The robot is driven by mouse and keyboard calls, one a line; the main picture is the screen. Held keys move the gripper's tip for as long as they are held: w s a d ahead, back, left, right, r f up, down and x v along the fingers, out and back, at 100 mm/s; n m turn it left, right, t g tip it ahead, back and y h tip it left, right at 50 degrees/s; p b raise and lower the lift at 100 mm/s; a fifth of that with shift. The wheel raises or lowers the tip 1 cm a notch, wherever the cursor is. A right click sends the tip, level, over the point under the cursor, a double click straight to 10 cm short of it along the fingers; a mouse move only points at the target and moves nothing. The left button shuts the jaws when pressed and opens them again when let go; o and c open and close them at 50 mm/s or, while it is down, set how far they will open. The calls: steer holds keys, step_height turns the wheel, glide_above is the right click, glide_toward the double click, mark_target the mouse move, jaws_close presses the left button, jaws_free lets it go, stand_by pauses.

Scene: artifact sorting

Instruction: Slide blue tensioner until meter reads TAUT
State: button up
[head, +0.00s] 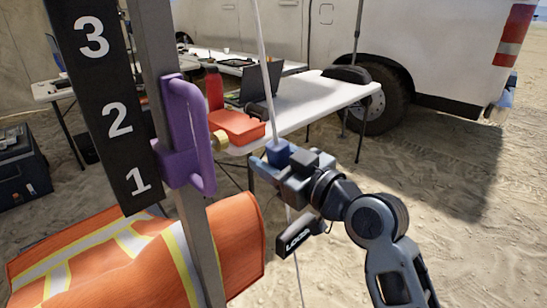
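The blue tensioner (277,152) is a small dark-blue block on a pale cord (264,75) that runs up out of view and down below. My gripper (276,164) is at the tensioner, with its fingers around the block's lower part. Whether they press on it cannot be made out. A black meter tag (304,238) hangs tilted just below my gripper. Its white letters begin "LOO", and the end of the word is hard to read.
A purple handle (188,135) is on a metal post beside a black board (98,75) numbered 1 to 3. An orange vest (110,255) hangs low at left. Behind stands a white table (310,95) with a laptop and orange box. Open sand lies at right.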

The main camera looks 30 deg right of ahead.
mark_target(271, 145)
jaws_close()
stand_by(0.3)
steer(key=shift+s+a+r+p, duration=0.15)
steer(key=shift+r+p, duration=0.35)
steer(key=shift+r, duration=0.3)
steer(key=shift+w+a+r+p, duration=0.1)
steer(key=shift+r+p, duration=0.35)
steer(key=shift+r, duration=0.3)
steer(key=shift+f, duration=0.1)
steer(key=shift+o, duration=1)
jaws_free()
